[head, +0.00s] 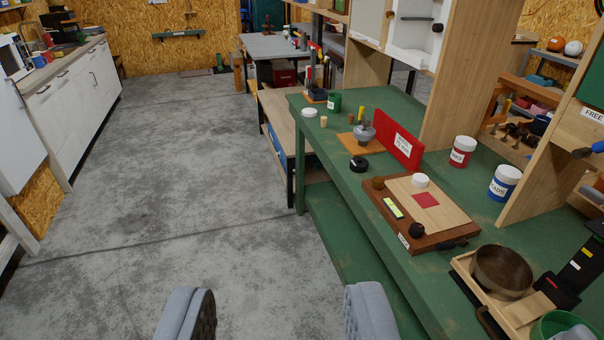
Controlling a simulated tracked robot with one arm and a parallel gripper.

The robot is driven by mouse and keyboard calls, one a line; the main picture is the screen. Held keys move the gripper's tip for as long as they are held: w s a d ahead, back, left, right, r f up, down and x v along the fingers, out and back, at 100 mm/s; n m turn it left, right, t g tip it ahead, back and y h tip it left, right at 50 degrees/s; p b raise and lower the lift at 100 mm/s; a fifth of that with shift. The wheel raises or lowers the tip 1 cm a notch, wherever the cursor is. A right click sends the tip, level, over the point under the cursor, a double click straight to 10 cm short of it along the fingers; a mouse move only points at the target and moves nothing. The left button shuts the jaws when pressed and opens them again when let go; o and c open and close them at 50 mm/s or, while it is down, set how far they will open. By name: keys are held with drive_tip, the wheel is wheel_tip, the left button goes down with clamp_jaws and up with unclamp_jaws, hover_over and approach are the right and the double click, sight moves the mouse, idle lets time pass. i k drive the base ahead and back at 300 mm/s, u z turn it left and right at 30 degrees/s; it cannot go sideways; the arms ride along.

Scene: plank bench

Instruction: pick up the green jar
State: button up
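A small green jar (334,101) with a pale label stands near the far left corner of the green bench (375,220). It looks open on top, with a loose white lid (309,112) lying to its left. My gripper (279,312) shows at the bottom edge as two grey padded fingers, wide apart with only concrete floor between them. It is open and empty, well short of the jar and left of the bench. Nothing blocks my view of the jar.
A dark tray (316,95) stands behind the jar. A red box (403,147), a wooden board (415,208), a red jar (461,151) and a blue jar (504,183) stand on the bench. Clear concrete floor (180,170) lies to the left.

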sight(334, 104)
drive_tip(key=u, duration=0.1)
drive_tip(key=i, duration=3.45)
drive_tip(key=z, duration=0.35)
